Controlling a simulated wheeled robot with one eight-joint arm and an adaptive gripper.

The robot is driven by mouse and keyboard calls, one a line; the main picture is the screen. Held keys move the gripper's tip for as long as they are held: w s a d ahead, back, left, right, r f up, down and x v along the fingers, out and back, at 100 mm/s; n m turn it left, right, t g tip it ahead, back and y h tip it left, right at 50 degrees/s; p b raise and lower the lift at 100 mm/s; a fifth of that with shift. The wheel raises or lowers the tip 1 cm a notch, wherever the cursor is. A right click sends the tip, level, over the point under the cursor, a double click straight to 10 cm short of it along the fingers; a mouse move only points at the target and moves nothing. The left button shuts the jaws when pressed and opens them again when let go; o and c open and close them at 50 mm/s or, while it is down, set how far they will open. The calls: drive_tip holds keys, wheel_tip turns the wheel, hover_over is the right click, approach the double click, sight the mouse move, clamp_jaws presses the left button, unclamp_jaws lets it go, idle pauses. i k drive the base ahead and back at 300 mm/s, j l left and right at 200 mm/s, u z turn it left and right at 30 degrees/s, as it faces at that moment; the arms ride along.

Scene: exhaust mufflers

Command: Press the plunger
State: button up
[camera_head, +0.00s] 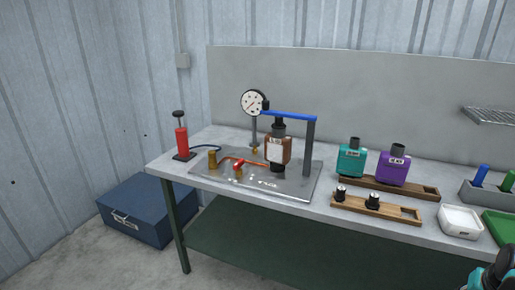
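The red pump (181,141) stands upright on a dark base at the left end of the workbench. Its plunger (179,116) has a black top handle that sits raised above the red body on a short rod. A dark blue hose runs from the pump toward the metal test plate (286,187). A black and teal part of my arm shows in the bottom right corner, far from the pump. My gripper does not show in this view, and nothing touches the plunger.
The plate carries a dial gauge (254,102), a blue lever bar (288,114) and a brown muffler (277,151). Teal (351,162) and purple (394,169) mufflers stand in a wooden rack to the right. A blue toolbox (139,212) sits on the floor left of the bench.

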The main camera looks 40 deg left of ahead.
sight(178, 114)
drive_tip(key=u, duration=1.8)
